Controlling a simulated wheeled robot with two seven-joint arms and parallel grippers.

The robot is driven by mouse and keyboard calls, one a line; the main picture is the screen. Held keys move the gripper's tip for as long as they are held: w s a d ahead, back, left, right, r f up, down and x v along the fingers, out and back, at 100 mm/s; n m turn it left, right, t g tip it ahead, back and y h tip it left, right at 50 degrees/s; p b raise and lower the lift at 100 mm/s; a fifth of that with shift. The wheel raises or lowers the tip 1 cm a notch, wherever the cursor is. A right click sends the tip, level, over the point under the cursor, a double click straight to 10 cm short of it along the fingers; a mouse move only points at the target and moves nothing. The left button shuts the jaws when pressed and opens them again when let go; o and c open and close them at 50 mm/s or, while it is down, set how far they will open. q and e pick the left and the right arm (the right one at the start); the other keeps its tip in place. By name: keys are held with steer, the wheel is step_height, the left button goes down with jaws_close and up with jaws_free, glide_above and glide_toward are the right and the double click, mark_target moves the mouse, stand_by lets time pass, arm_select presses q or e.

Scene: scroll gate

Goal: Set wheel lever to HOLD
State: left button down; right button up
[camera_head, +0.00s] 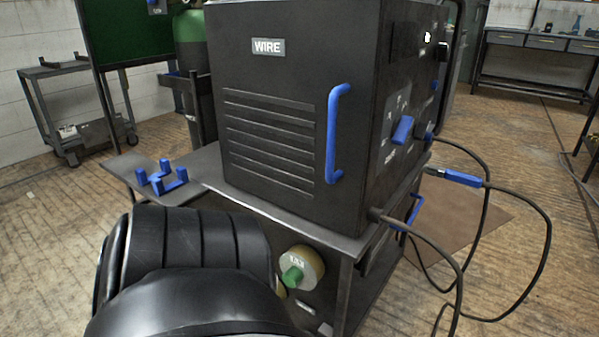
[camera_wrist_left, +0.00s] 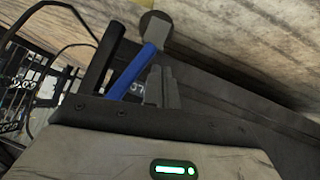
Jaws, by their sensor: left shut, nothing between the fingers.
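A lever with a blue bar (camera_wrist_left: 138,72) shows in the left wrist view, slanting up to a grey end piece. White lettering (camera_wrist_left: 138,90), partly hidden, sits on a dark surface beside it; I cannot read which position it marks. My left gripper (camera_wrist_left: 164,72) is shut and empty, its fingertips just right of the blue bar. Whether they touch it I cannot tell. In the head view my black arm fills the bottom left and the gripper is hidden. My right gripper is in neither view.
A black WIRE machine (camera_head: 275,75) with a blue handle (camera_head: 333,135) and side knob (camera_head: 403,130) stands on a cart (camera_head: 210,165). A shelf with blue posts (camera_head: 162,182) juts left. A spool (camera_head: 303,265) sits below. Cables (camera_head: 545,235) loop at right.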

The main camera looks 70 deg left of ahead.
arm_select(q)
steer(key=s+a+r, duration=0.1)
steer(key=s+a, duration=0.1)
steer(key=s, duration=0.4)
steer(key=s+a+r+p, duration=0.1)
steer(key=s+a+r, duration=0.1)
steer(key=s, duration=0.3)
steer(key=shift+s+a, duration=0.4)
steer(key=shift+a, duration=0.05)
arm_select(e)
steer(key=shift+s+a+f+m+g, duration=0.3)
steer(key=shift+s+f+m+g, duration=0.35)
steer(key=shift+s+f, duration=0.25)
